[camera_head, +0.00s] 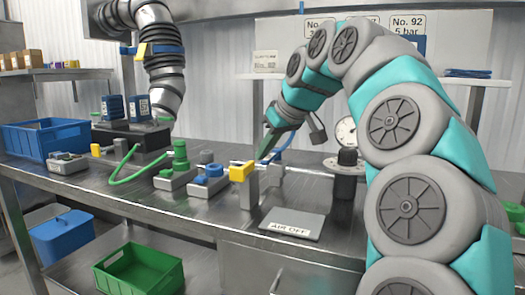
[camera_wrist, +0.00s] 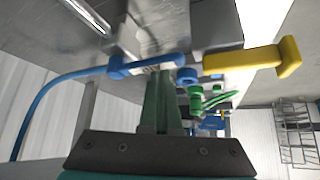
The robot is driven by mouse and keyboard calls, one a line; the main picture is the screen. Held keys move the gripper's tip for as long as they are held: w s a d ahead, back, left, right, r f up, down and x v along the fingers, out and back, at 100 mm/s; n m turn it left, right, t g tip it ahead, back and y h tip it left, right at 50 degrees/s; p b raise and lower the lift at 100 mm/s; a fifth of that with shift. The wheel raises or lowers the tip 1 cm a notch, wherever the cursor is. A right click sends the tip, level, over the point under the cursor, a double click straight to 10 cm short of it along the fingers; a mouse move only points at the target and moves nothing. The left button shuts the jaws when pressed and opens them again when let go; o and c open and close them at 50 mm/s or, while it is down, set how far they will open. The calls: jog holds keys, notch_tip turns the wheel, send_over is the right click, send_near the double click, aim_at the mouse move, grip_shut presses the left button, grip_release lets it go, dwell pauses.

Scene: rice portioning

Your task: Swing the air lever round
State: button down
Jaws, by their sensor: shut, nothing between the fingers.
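The air lever has a yellow handle (camera_head: 243,172) on a grey post on the bench, just behind the "AIR OFF" plate (camera_head: 290,222). In the wrist view the yellow handle (camera_wrist: 255,57) lies to the right of my fingers and apart from them. My gripper (camera_head: 264,150) is shut and empty, its green fingers pointing down behind the lever. In the wrist view my gripper (camera_wrist: 162,74) has its fingertips close to a blue hose fitting (camera_wrist: 150,65); I cannot tell if they touch.
A round gauge (camera_head: 346,132) on a dark stand is to the right of the lever. Blue and green valve blocks (camera_head: 208,182) stand to its left, with a green hose (camera_head: 128,170). A blue crate (camera_head: 45,138) is at the far left. The bench front is mostly clear.

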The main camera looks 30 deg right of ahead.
jog(key=shift+f, duration=0.1)
dwell(0.3)
notch_tip(320, 180, up, 8)
jog(key=s+d+p, duration=0.1)
jog(key=shift+s+d, duration=0.2)
jog(key=shift+s, duration=0.2)
dwell(0.6)
